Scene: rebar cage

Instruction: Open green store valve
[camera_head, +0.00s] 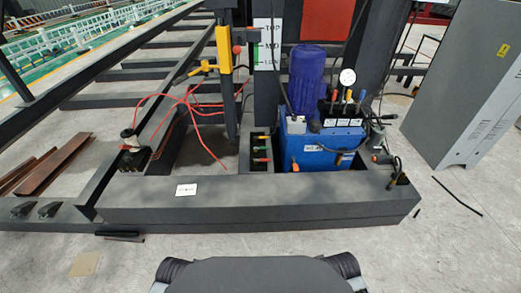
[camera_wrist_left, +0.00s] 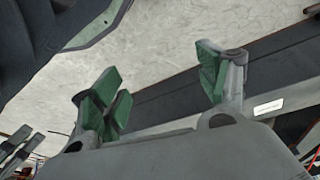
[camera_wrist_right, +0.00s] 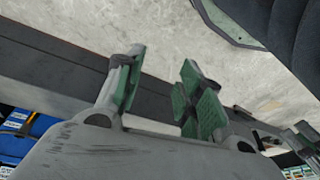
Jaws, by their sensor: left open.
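A dark compartment (camera_head: 245,158) beside the blue hydraulic unit holds a small column of valve handles (camera_head: 261,149). Green and red-orange show among them, but they are too small to tell which one is the green store valve or how it is turned. Neither gripper shows in the head view. My left gripper (camera_wrist_left: 163,88) is open in the left wrist view, its green-padded fingers apart with nothing between them. My right gripper (camera_wrist_right: 160,88) is open and empty in the right wrist view. No valve can be made out in either wrist view.
The blue hydraulic unit (camera_head: 310,150) has a blue motor (camera_head: 307,75), a gauge (camera_head: 348,77) and coloured levers. A dark beam (camera_head: 270,208) runs across its front. Red hoses (camera_head: 192,103) lie left of a yellow post (camera_head: 224,50). A grey cabinet (camera_head: 465,90) stands right.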

